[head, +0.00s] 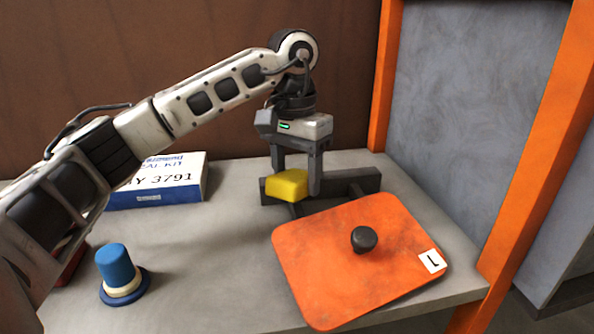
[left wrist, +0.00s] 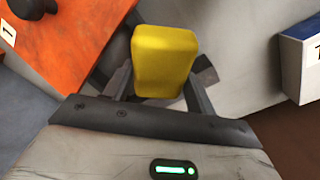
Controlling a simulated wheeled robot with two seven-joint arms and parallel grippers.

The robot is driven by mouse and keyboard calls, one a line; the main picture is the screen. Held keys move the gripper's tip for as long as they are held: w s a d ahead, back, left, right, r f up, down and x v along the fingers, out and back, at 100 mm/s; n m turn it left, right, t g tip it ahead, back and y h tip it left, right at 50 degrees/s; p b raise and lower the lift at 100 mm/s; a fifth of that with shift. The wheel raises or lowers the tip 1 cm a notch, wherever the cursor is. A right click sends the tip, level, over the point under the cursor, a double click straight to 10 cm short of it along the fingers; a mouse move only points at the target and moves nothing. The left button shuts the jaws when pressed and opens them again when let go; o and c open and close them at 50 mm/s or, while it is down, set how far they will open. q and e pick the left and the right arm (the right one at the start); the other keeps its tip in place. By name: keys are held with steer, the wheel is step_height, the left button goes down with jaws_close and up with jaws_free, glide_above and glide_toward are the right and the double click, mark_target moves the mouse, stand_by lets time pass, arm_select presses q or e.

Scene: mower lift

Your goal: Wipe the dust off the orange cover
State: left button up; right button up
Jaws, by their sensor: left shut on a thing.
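In the left wrist view the yellow block (left wrist: 163,60) sits between the fingers, with the orange cover (left wrist: 70,35) at upper left. The block looks apart from the cover. My right gripper is not in view.
A white and blue box (head: 165,182) stands at the back left of the bench (head: 210,255). A blue-topped knob-like part (head: 117,268) stands at the front left, near a red object partly behind my arm. An orange post (head: 535,170) rises at the right.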

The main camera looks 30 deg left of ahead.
arm_select(q)
steer(key=shift+o, duration=0.4)
steer(key=shift+n, duration=0.3)
steer(key=r+p, duration=0.1)
steer(key=w+a+r+p, duration=0.1)
steer(key=a+r+p, duration=0.1)
steer(key=shift+w+a, duration=0.1)
steer(key=shift+w, duration=0.2)
step_height(320, 180, up, 2)
steer(key=shift+r+p, duration=0.1)
steer(key=shift+p, duration=0.8)
step_height(320, 180, up, 3)
steer(key=p, duration=0.3)
steer(key=shift+s, duration=0.1)
